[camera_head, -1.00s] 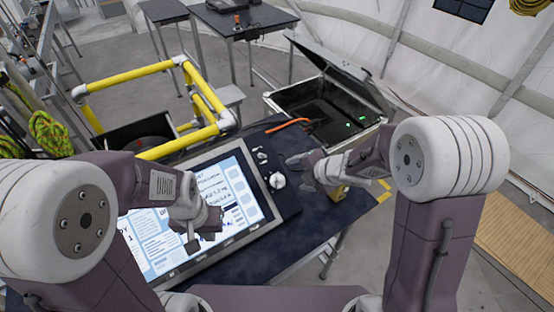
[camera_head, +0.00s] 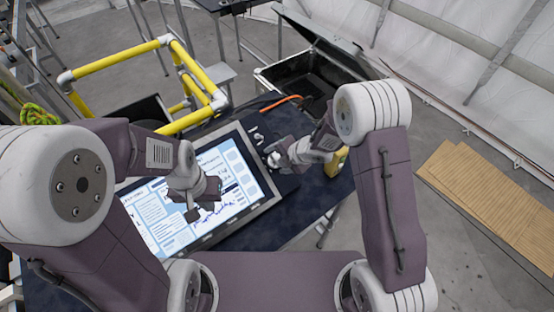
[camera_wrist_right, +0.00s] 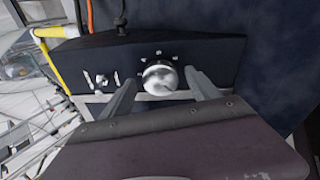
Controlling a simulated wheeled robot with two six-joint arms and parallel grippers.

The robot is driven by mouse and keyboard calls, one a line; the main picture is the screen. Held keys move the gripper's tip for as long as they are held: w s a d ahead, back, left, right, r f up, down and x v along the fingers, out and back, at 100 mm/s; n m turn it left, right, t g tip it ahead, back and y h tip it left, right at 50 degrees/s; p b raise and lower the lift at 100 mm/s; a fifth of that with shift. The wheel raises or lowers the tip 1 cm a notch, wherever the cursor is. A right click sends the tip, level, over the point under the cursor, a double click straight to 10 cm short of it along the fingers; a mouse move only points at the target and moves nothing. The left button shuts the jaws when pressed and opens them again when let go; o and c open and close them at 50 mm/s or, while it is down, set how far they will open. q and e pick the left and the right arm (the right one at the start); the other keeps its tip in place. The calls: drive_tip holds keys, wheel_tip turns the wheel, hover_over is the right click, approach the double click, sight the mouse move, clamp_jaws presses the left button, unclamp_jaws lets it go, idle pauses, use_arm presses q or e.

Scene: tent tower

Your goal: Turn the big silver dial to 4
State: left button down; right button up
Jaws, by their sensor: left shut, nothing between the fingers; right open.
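The big silver dial (camera_wrist_right: 160,78) sits on a dark control panel (camera_wrist_right: 213,58) in the right wrist view. Small white marks lie around the dial, too small to read. My right gripper (camera_wrist_right: 160,76) is open, with one finger on each side of the dial; I cannot tell whether they touch it. In the head view my right gripper (camera_head: 272,158) is at the panel beside the screen, and it mostly hides the dial there. My left gripper (camera_head: 193,213) is shut and empty, in front of the lit screen (camera_head: 225,165).
Small switches (camera_wrist_right: 101,81) are left of the dial. A yellow tube frame (camera_head: 115,60) stands behind the screen. An open black case (camera_head: 310,75) is at the back, with an orange cable (camera_head: 282,102) near it. A yellow object (camera_head: 337,162) is right of my right gripper.

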drive_tip(key=shift+s+d+f, duration=0.1)
drive_tip(key=c, duration=0.4)
drive_tip(key=shift+a, duration=0.2)
drive_tip(key=c, duration=1)
drive_tip(key=shift+o, duration=0.2)
